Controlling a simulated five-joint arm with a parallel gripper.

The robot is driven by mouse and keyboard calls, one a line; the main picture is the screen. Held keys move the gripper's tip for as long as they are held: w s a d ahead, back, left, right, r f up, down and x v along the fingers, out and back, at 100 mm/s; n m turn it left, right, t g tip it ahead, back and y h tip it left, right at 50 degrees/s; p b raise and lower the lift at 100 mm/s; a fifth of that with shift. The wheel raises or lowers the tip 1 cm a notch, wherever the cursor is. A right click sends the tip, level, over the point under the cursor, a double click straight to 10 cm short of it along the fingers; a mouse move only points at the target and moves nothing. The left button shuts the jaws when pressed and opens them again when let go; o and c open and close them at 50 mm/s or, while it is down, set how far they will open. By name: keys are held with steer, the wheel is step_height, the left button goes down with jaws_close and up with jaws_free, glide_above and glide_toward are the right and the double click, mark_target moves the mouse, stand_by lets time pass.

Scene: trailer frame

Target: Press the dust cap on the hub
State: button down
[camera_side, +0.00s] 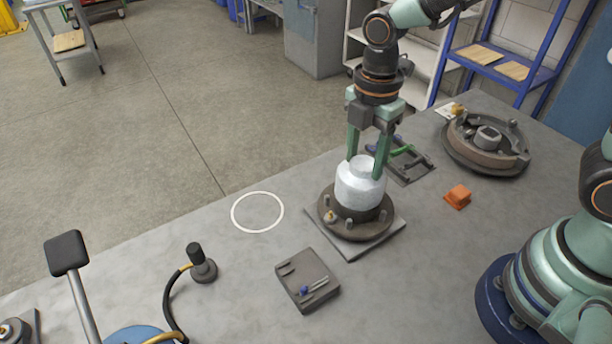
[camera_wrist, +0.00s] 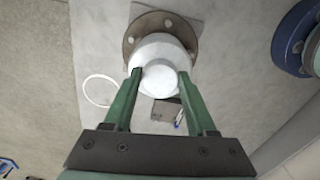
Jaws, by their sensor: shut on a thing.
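The dust cap (camera_side: 361,187) is a pale silver-white stepped cylinder. It stands upright over the middle of the hub (camera_side: 328,222), a dark round flange with studs on a grey square plate. My gripper (camera_side: 367,164) comes down from above with its green fingers shut on the cap's narrower top. In the wrist view my gripper (camera_wrist: 160,80) has one finger on each side of the cap (camera_wrist: 160,62), and the hub flange (camera_wrist: 152,20) shows behind it. The cap hides the hub's centre, so I cannot tell how deeply it is seated.
A small grey tray (camera_side: 307,281) with small tools lies in front of the hub. An orange block (camera_side: 457,196) and a brake assembly (camera_side: 486,139) lie to the right. A white ring (camera_side: 257,212) marks bare table at left. A black-knobbed tool (camera_side: 201,264) stands nearer the front.

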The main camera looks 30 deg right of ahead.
stand_by(0.3)
jaws_free()
stand_by(0.3)
steer(key=shift+r, duration=3.5)
jaws_close()
